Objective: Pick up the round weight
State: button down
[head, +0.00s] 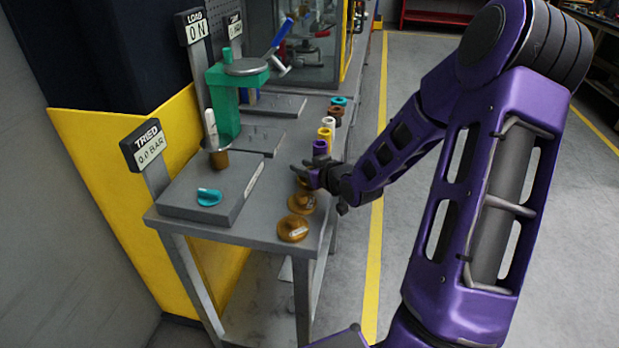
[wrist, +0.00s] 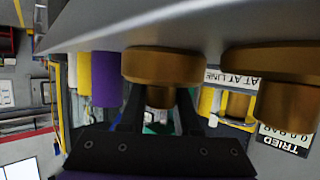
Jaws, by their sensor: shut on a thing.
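Several round brass weights with knobs lie along the right edge of the bench. The nearest weight (head: 292,229) and the one behind it (head: 302,203) are in plain view in the head view. My gripper (head: 306,177) is behind these, low over the bench edge, and largely hides a third round weight. In the wrist view my gripper (wrist: 160,100) is shut on the knob of that round weight (wrist: 165,64), with one dark finger on each side. Its disc appears at the bench surface; I cannot tell whether it is lifted. Another brass weight (wrist: 268,58) sits beside it.
Purple (head: 320,147), yellow, white, brown and teal pieces stand in a row beyond my gripper. A grey block (head: 213,190) bears a teal piece (head: 209,197). A green press (head: 228,100) stands farther back. Open floor lies right of the bench.

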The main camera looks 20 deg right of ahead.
jog(key=shift+s+f, duration=0.25)
jog(key=shift+f, duration=0.2)
jog(key=r+p, duration=0.1)
jog(key=r, duration=0.2)
jog(key=r+p, duration=0.1)
jog(key=r, duration=0.2)
jog(key=r+p, duration=0.1)
jog(key=r, duration=0.3)
jog(key=shift+w+a, duration=0.1)
jog(key=shift+a, duration=0.2)
jog(key=s+a+n+y, duration=0.1)
jog(key=s+a, duration=0.4)
jog(key=a, duration=0.5)
jog(key=shift+s+y, duration=0.2)
jog(key=shift+y, duration=0.1)
jog(key=shift+s, duration=0.1)
